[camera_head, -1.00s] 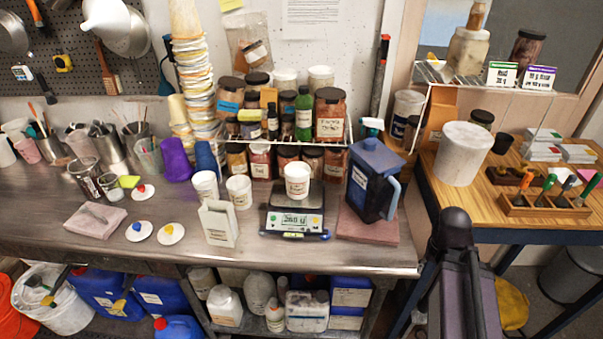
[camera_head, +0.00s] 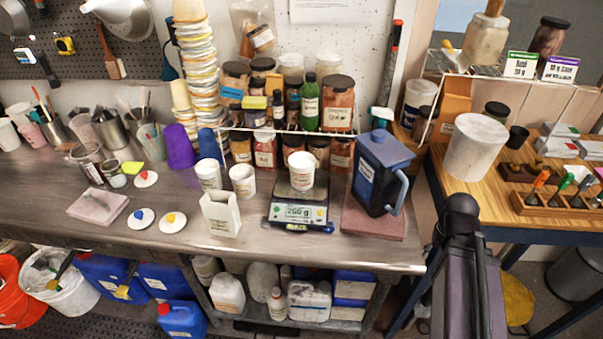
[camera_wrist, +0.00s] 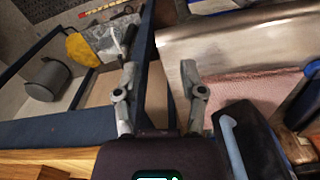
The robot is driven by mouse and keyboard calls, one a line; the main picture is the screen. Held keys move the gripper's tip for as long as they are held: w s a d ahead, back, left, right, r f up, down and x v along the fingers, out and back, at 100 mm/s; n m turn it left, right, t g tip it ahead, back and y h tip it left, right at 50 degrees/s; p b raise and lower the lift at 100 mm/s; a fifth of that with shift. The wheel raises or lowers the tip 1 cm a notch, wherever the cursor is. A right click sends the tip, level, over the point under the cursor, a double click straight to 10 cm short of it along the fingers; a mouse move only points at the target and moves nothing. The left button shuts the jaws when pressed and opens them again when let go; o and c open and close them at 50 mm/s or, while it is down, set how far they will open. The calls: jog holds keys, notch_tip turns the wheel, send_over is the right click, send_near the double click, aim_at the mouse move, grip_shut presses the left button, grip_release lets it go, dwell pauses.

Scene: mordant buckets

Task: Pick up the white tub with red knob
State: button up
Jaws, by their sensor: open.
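A white lid with a red knob (camera_head: 146,180) lies on the steel bench, left of centre in the head view. No white tub wearing a red knob shows. Three white tubs without visible lids stand on the bench: a left tub (camera_head: 208,175), a middle tub (camera_head: 243,181) and a tub on the scale (camera_head: 301,171). In the wrist view my gripper (camera_wrist: 158,70) is open and empty, pointing down past the bench's right end, well right of the tubs. The gripper's fingers are not visible in the head view.
A blue-grey jug (camera_head: 377,175) stands on a pinkish slab, with the scale (camera_head: 300,214) to its left. Lids with a blue knob (camera_head: 141,218) and a yellow knob (camera_head: 172,221) lie near a pale slab (camera_head: 97,206). The bench front (camera_head: 130,238) is fairly clear.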

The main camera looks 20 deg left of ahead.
jog(key=n, duration=0.1)
jog(key=n+t+h+p, duration=0.15)
jog(key=n+t, duration=0.45)
jog(key=n, duration=0.9)
jog(key=n+t+h+b, duration=0.1)
jog(key=n+t+h, duration=0.35)
jog(key=n, duration=1.15)
send_near(302, 172)
notch_tip(302, 172, up, 3)
jog(key=s+d+t+y, duration=0.1)
jog(key=d+t+y, duration=0.1)
jog(key=shift+f+g, duration=0.2)
jog(key=shift+g, duration=0.05)
jog(key=b+x, duration=0.3)
jog(key=x, duration=0.5)
jog(key=shift+w+d, duration=0.2)
jog(key=shift+w, duration=0.05)
